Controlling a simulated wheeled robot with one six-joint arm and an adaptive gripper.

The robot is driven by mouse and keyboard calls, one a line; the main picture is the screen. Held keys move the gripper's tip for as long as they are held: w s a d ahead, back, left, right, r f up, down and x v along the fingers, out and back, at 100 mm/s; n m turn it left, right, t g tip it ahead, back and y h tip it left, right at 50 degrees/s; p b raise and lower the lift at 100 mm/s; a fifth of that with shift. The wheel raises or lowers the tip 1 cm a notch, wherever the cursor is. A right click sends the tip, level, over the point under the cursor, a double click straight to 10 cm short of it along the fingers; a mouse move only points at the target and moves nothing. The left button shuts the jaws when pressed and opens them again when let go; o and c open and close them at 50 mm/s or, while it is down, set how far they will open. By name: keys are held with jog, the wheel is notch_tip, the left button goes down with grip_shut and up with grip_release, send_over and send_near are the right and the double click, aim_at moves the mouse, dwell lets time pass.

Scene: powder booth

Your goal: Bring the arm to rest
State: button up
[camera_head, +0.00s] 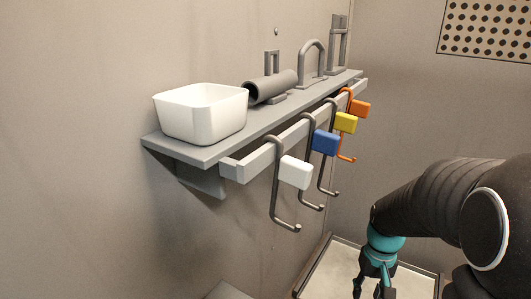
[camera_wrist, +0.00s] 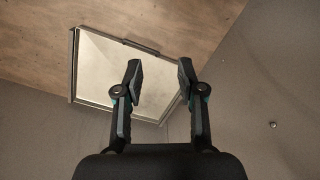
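My gripper (camera_head: 372,289) is at the lower right of the head view, below and to the right of the hooks on the wall shelf. Its lower part is cut off by the picture's edge. In the wrist view my gripper (camera_wrist: 160,75) shows its two dark fingers spread apart, with nothing between them. My arm bends down to it from the right side of the head view. Behind the fingers, apart from them, is a pale framed tray (camera_wrist: 95,75); the tray's rim (camera_head: 323,248) also shows in the head view.
A grey shelf (camera_head: 205,153) on the left wall carries a white bin (camera_head: 200,115), a dark tube (camera_head: 272,86) and metal brackets. From its rail (camera_head: 262,160) hang hooks with white (camera_head: 295,172), blue (camera_head: 326,143), yellow (camera_head: 345,122) and orange (camera_head: 360,108) tags. A perforated panel (camera_head: 488,28) is upper right.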

jog(key=s+a+r+t+p, duration=0.2)
jog(key=s+a+r+t, duration=0.1)
jog(key=r, duration=0.7)
jog(key=s+a+r+n+t+p, duration=0.1)
jog(key=s+a+r+t+p, duration=0.2)
jog(key=s+a+r, duration=0.2)
jog(key=v, duration=0.7)
jog(key=shift+a+p, duration=0.3)
jog(key=shift+p, duration=0.05)
jog(key=shift+r, duration=0.1)
